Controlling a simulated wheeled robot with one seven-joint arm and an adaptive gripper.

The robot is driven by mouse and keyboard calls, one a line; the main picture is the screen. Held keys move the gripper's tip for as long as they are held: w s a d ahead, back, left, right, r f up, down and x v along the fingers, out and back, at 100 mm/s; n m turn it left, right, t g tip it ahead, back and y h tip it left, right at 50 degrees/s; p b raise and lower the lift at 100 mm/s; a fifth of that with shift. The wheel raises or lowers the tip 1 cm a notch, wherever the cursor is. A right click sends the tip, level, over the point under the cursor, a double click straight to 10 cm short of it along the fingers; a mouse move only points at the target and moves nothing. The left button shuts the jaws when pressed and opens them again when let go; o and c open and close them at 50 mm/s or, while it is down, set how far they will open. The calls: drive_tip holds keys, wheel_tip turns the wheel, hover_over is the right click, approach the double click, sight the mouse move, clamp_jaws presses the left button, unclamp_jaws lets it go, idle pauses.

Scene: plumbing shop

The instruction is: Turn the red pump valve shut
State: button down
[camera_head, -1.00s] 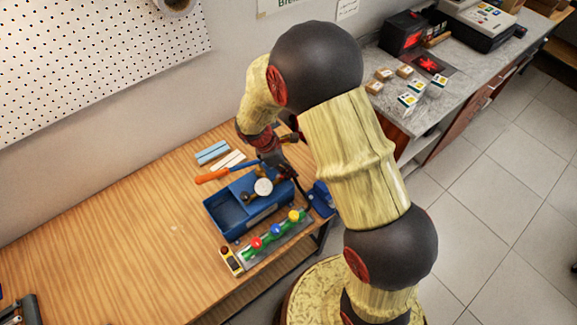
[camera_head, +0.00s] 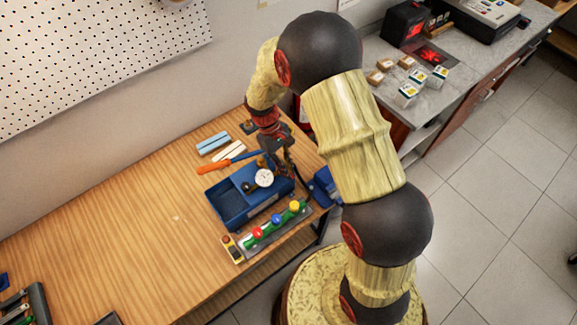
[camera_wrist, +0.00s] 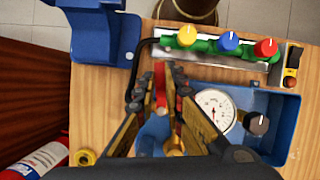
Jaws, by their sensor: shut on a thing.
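My gripper (camera_wrist: 160,92) is at the pump's upper right end in the head view. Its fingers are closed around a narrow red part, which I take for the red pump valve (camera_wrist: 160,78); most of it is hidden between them. The blue pump tank (camera_wrist: 285,95) lies to the right in the wrist view, with a white round gauge (camera_wrist: 215,108) and a black knob (camera_wrist: 257,122). A blue lever rod (camera_wrist: 152,132) shows below the fingers. In the head view its orange handle (camera_head: 213,168) points left, beyond the blue tank (camera_head: 226,208).
A green manifold (camera_head: 266,229) with red, blue and yellow knobs lies in front of the pump. A blue vise (camera_wrist: 100,35) stands by the table edge. A red extinguisher (camera_wrist: 38,160) is at lower left in the wrist view.

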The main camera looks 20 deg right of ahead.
drive_tip(key=shift+a+m+y, duration=0.25)
drive_tip(key=shift+m+y, duration=0.05)
drive_tip(key=shift+m, duration=0.6)
drive_tip(key=c, duration=2)
unclamp_jaws()
drive_tip(key=shift+s, duration=0.1)
drive_tip(key=shift+o, duration=0.6)
drive_tip(key=shift+r, duration=0.1)
drive_tip(key=v, duration=1.1)
drive_tip(key=shift+w+r, duration=0.3)
drive_tip(key=shift+w+a, duration=0.1)
